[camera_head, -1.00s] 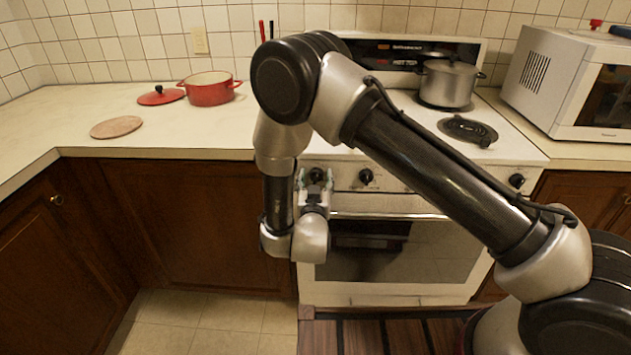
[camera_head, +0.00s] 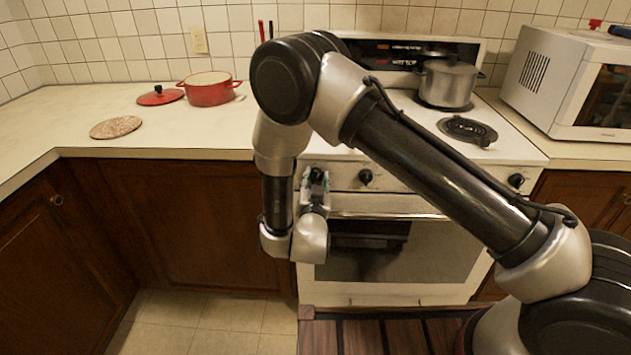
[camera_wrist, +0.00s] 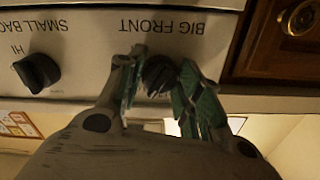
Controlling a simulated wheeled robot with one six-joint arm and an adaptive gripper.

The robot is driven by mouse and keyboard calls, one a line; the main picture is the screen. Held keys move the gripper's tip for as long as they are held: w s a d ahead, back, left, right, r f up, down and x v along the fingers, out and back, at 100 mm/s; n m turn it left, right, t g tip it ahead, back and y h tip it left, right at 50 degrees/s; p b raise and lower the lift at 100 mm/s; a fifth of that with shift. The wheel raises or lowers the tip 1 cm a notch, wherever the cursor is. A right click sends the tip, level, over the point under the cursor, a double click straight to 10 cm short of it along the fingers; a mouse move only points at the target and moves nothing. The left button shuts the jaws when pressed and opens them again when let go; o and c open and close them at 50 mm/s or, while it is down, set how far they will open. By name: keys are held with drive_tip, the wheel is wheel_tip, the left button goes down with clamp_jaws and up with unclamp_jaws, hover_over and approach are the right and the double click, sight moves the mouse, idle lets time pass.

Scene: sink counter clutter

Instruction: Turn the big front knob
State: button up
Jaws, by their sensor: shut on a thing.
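The big front knob (camera_wrist: 158,76) is dark and sits on the white stove panel (camera_wrist: 85,45). Its "BIG FRONT" label appears upside down above it in the wrist view. My gripper (camera_wrist: 160,84) is shut on this knob, with one green-padded finger on each side. In the head view my gripper (camera_head: 315,184) is at the left end of the stove's front panel, below the cooktop. The knob (camera_head: 317,174) shows only in part there, between the fingers.
The neighbouring "SMALL BACK" knob (camera_wrist: 37,72) is left of my gripper in the wrist view. The oven handle (camera_head: 385,216) runs below the panel. A steel pot (camera_head: 447,84) stands on the cooktop. A red pot (camera_head: 209,92) is on the left counter.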

drive_tip(key=o, duration=1)
drive_tip(key=s, duration=0.7)
drive_tip(key=shift+s+a, duration=0.1)
drive_tip(key=shift+s, duration=0.15)
